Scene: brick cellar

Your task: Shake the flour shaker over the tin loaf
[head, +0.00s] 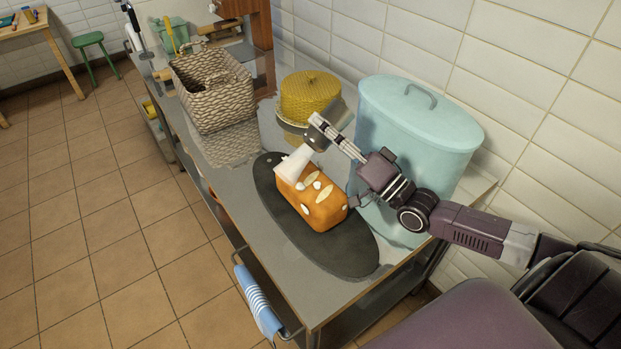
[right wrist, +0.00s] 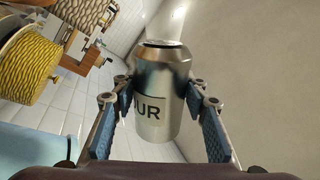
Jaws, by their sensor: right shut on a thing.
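The flour shaker is a metal can marked "UR" on its visible side in the right wrist view (right wrist: 160,115); it also shows in the head view (head: 317,131). My right gripper (head: 326,133) is shut on it, with one blue-padded finger on each side in the wrist view (right wrist: 160,92). The shaker is tilted, its top toward the lower left. A white plume (head: 292,164) spreads from its top down to the loaf's far left end. The tin loaf (head: 324,213), orange-brown with several pale patches on top, lies below on a dark oval board (head: 352,259). My left gripper is not in view.
A tall pale-blue lidded bin (head: 415,125) stands close behind my right gripper, against the tiled wall. A yellow woven round container (head: 311,95) and a wicker basket (head: 212,95) stand further back. A striped towel (head: 258,303) hangs at the table's near end.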

